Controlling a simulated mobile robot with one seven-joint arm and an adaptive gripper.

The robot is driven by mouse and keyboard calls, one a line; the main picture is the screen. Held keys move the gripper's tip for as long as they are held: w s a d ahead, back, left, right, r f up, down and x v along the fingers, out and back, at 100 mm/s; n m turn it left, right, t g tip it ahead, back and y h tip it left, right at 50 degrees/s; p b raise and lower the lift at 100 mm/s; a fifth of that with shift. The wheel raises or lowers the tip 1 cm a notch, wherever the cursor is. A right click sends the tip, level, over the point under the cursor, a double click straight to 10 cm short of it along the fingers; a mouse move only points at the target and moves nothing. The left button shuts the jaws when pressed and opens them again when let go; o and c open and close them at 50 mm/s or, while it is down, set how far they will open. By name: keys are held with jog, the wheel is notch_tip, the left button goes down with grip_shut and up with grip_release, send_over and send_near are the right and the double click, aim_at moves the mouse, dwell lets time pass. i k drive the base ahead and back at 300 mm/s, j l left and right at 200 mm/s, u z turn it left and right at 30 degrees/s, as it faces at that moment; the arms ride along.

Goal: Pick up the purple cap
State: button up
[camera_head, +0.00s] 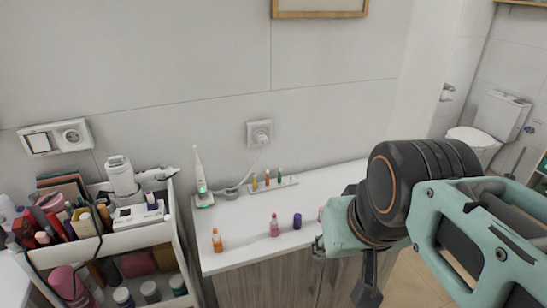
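A small dark purple cap (297,221), a short upright cylinder, stands on the white countertop (244,249) near its front edge. My gripper (367,288) is to the right of the cap and nearer to the camera, pointing down in front of the counter's front edge. It is apart from the cap. My gripper shows edge-on as a dark narrow shape, partly hidden by my arm, so its opening and anything between its fingers cannot be made out.
A pink bottle (274,226) stands just left of the cap, an orange bottle (217,241) farther left. Behind are a small rack (261,188) of bottles and an electric toothbrush (199,176). A crowded cosmetics cart (160,236) stands left. The wall rises behind.

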aim_at(296, 221)
jog(key=i+l, duration=0.2)
jog(key=l, duration=0.15)
jog(key=i+l, duration=0.45)
jog(key=l, duration=0.25)
jog(key=i+l+z, duration=0.1)
jog(key=l, duration=0.4)
jog(key=j+u, duration=0.15)
jog(key=i+j, duration=0.05)
jog(key=j, duration=0.05)
